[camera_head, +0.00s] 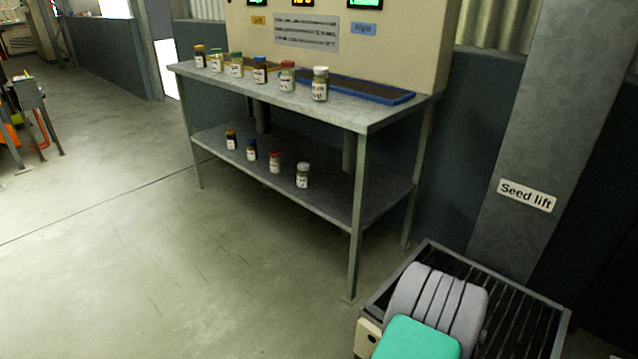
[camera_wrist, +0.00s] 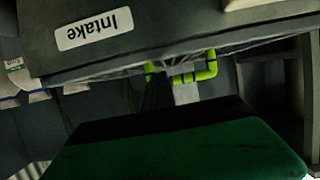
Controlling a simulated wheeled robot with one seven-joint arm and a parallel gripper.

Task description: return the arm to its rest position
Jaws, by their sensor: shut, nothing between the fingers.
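My arm shows in the head view as a grey ribbed link (camera_head: 437,300) and a teal link (camera_head: 416,341) at the bottom right. These cover part of a dark slatted grate; whether they touch it cannot be told. My gripper is out of the head view. In the wrist view, my gripper (camera_wrist: 172,78), with lime-green parts, appears beyond the dark green housing at the bottom. It is shut and empty. A grey panel with an "Intake" label (camera_wrist: 94,29) is above it in that picture. The dark image hides the exact gap between gripper and panel.
The framed grate (camera_head: 530,310) stands at the bottom right, beside a grey column labelled "Seed lift" (camera_head: 527,195). A two-level grey table (camera_head: 375,118) carries several jars and a blue-edged tray (camera_head: 372,90). The floor (camera_head: 150,270) at the left is clear.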

